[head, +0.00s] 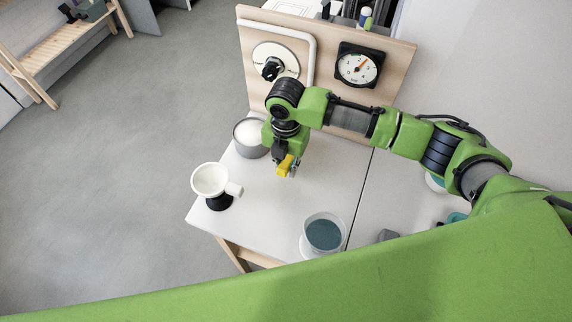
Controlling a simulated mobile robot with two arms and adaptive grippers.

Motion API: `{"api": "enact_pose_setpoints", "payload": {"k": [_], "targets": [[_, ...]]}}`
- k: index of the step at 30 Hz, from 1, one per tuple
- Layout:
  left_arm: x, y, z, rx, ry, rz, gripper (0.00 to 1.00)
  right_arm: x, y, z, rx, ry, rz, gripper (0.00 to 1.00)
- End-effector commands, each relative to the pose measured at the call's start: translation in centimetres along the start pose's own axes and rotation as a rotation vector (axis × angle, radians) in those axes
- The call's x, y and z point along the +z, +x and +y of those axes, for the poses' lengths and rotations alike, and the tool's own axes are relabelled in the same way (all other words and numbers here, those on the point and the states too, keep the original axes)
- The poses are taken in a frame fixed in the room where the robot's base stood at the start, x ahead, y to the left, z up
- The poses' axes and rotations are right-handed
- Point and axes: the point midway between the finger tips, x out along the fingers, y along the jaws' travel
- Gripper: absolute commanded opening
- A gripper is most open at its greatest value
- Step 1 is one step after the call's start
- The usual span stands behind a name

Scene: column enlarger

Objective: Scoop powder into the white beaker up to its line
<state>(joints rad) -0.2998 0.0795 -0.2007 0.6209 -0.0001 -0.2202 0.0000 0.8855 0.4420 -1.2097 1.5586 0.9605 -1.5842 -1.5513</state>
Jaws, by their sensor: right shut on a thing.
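My right gripper (287,160) points down over the worktop, to the right of a grey tub (252,151) of white powder (249,132). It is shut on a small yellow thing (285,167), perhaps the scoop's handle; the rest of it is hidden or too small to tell. A white cup-like vessel (209,181) with a stub on its right side sits upright on a black foot at the left edge; it may be the white beaker, but no line can be made out. My left gripper is not in view.
A clear vessel with blue-grey contents (323,235) stands at the front edge. A wooden panel (326,70) with a round dial (359,66) and a black knob (271,69) rises behind. The worktop's middle (272,203) is clear. Small items lie at right, partly hidden.

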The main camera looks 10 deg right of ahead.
Motion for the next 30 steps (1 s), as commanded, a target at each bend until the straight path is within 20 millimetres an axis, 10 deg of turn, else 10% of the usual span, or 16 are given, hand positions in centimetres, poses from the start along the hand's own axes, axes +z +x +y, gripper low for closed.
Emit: {"api": "enact_pose_setpoints", "payload": {"k": [30], "targets": [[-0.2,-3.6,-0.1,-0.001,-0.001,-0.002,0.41,0.0,-4.7,0.0,0.0,0.0,-0.001,0.0]]}}
